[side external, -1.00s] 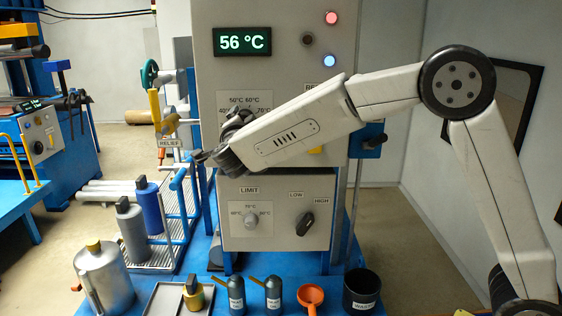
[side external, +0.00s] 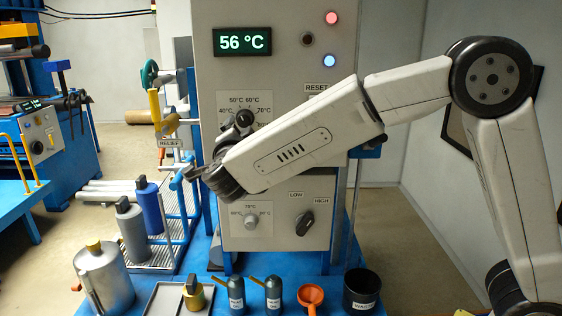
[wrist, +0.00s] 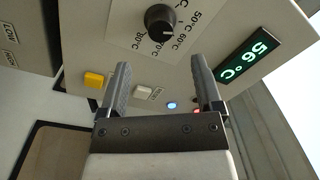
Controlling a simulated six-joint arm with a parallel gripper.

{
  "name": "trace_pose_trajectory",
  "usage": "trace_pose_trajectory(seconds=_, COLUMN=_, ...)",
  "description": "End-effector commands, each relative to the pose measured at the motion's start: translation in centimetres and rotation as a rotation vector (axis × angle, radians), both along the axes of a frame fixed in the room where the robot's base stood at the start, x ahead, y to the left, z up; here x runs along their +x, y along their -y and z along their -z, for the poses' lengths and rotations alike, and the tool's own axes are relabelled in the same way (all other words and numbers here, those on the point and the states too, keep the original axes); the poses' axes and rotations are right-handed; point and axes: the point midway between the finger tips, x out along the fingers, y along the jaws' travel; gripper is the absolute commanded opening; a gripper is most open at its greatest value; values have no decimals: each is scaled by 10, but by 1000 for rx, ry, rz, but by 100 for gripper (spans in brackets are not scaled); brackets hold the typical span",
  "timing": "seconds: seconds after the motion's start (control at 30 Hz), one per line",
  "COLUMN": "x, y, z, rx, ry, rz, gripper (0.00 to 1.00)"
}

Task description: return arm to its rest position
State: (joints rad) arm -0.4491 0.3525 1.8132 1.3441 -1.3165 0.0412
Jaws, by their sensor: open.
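My gripper (side external: 192,173) is in front of the grey control cabinet, left of its middle, with my arm reaching in from the right. In the wrist view its two fingers (wrist: 161,82) stand apart with nothing between them. The black temperature dial (side external: 243,118) is just above my wrist in the side view and also shows beyond the fingers in the wrist view (wrist: 160,20). The display (side external: 242,41) reads 56 °C. My gripper appears clear of the dial.
Below are a silver canister (side external: 104,278), two dark bottles (side external: 236,296), an orange funnel (side external: 311,296) and a black cup (side external: 361,291). A yellow relief lever (side external: 155,108) stands left of the cabinet. The limit panel has a black knob (side external: 305,223). The right floor is partly open.

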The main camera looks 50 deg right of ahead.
Motion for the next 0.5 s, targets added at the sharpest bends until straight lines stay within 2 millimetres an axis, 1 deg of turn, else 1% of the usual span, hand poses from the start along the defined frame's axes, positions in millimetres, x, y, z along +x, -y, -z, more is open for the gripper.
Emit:
trace_pose_trajectory(seconds=0.27, x=5, y=3, z=3, rx=-19, ry=-24, rz=-54, gripper=84)
trace_pose_trajectory(seconds=0.37, x=9, y=4, z=7, rx=-42, ry=-54, rz=-122, gripper=84)
trace_pose_trajectory(seconds=0.5, x=14, y=5, z=20, rx=-88, ry=-133, rz=-256, gripper=84)
